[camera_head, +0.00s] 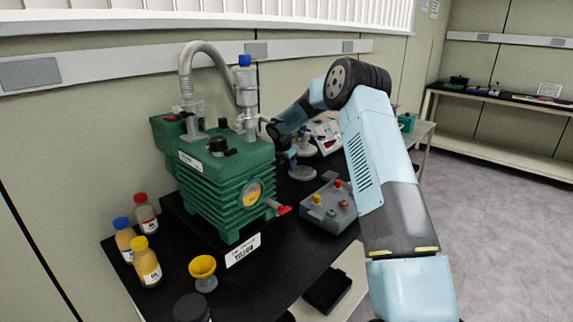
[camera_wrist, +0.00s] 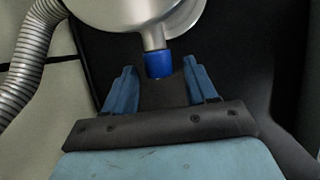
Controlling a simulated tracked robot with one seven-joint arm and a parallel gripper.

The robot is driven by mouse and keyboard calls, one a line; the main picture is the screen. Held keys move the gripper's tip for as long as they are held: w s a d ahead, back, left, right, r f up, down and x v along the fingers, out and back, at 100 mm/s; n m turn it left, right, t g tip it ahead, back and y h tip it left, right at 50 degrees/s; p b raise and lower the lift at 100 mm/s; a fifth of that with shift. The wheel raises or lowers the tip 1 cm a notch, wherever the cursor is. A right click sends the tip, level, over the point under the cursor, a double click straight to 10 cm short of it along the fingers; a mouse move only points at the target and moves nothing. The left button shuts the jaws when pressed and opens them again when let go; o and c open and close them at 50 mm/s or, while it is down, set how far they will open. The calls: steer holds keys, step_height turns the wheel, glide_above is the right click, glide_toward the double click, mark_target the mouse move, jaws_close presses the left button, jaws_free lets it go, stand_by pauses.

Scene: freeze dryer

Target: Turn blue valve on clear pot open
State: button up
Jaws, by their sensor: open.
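In the wrist view, the blue valve (camera_wrist: 159,64) is the blue end of a short stem on a rounded, shiny grey pot (camera_wrist: 135,12). The pot is cut off by the top edge. My gripper (camera_wrist: 161,82) is open, with one blue finger on each side of the valve's line. The valve is just beyond or level with the fingertips, with visible gaps on both sides. I cannot tell its exact depth. In the head view, my gripper (camera_head: 286,156) is low beside the green pump, partly hidden by my arm. Whether the valve shows there is unclear.
The green pump (camera_head: 225,190) carries a ribbed hose (camera_head: 205,50) and a clear, blue-capped vessel (camera_head: 245,90). A grey box with coloured knobs (camera_head: 328,206) is at right. Several bottles (camera_head: 147,262) and a yellow cup (camera_head: 203,268) stand on the black table at front left.

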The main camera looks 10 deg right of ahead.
steer(key=c, duration=1.1)
steer(key=shift+o, duration=0.2)
